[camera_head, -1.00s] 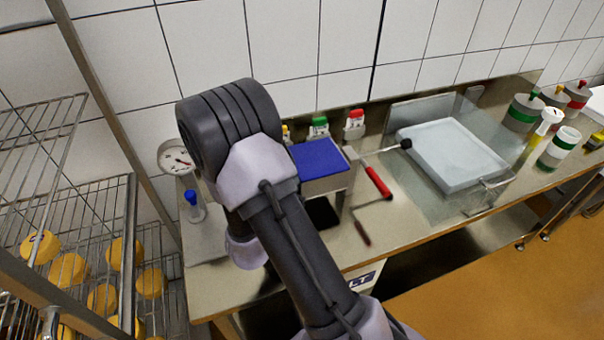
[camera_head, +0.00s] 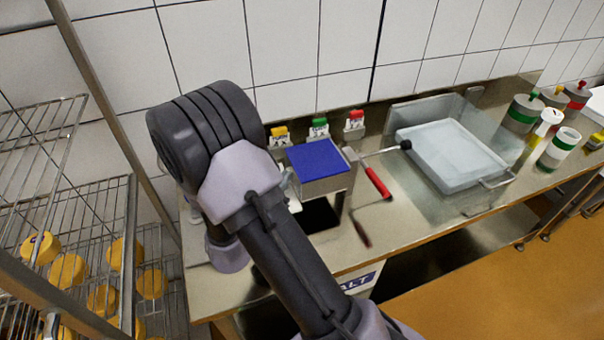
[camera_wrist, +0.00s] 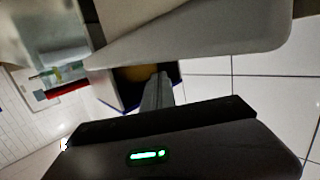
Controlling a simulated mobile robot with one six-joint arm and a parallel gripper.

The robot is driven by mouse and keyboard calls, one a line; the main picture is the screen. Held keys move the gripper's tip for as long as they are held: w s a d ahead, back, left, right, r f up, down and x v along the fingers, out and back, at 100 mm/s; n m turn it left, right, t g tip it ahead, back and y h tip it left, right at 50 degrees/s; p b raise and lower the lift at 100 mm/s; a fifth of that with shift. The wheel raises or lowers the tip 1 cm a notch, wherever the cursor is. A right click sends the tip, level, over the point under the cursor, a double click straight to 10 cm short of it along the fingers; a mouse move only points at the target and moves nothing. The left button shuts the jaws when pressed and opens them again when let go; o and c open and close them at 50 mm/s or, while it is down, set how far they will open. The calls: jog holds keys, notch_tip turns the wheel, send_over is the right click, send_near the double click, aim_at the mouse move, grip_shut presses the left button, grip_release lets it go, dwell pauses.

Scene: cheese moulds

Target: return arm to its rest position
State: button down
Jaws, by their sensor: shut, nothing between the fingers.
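My arm spans the left-middle of the head view, its thick dark upper joint raised in front of the tiled wall. In the wrist view my gripper (camera_wrist: 160,85) shows beyond its dark body with a green light; its narrow grey fingers are shut and empty. In the head view the arm mostly hides the gripper; a small pale metal part shows just left of the blue-topped press (camera_head: 316,165). I cannot tell the exact gap between them.
A wire rack (camera_head: 75,215) with yellow cheeses (camera_head: 68,270) stands at left. Orange floor is clear at right.

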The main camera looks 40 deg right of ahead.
jog(key=shift+w+a+r, duration=0.15)
jog(key=shift+a+r, duration=0.1)
jog(key=shift+a, duration=0.3)
